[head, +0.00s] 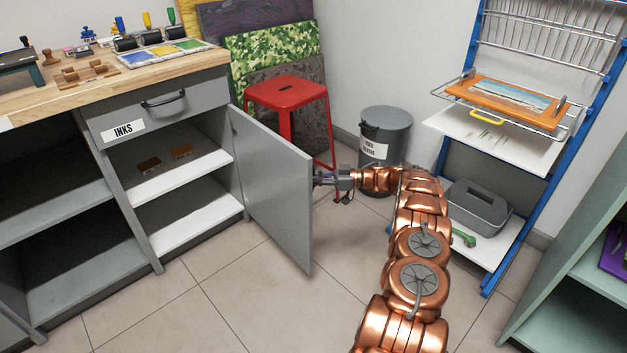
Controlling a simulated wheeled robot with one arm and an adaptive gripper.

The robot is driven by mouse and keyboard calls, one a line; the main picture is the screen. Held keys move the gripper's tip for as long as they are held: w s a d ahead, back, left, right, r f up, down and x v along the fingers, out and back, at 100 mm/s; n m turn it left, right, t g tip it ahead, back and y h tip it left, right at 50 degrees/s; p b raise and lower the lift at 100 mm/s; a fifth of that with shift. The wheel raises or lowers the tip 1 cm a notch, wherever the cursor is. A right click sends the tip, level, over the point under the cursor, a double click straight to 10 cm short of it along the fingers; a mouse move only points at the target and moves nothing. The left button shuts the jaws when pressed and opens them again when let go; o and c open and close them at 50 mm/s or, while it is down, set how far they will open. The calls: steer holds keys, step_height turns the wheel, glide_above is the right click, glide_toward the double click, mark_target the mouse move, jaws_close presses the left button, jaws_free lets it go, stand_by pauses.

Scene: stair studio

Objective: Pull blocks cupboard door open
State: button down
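The grey cupboard door (275,185) stands wide open, hinged at its left on the cabinet and swung out toward me. Its opening shows white shelves (180,180) with two small brown blocks (181,152) on the upper one. An "INKS" drawer (155,104) is shut above it. My gripper (325,178) is at the outer face of the door, near its free edge. The door's edge hides the fingertips and any handle there, so I cannot tell whether it grips anything.
A red stool (287,93) and a grey lidded bin (385,135) stand behind the door and my arm. A blue rack (467,115) with a grey caddy (477,205) is at right. A green shelf unit (580,290) stands at lower right. The tiled floor in front of the cabinet is clear.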

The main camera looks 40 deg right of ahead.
steer(key=c, duration=1.2)
jaws_free()
steer(key=v, duration=1.1)
steer(key=shift+s+d, duration=0.3)
steer(key=shift+r, duration=0.1)
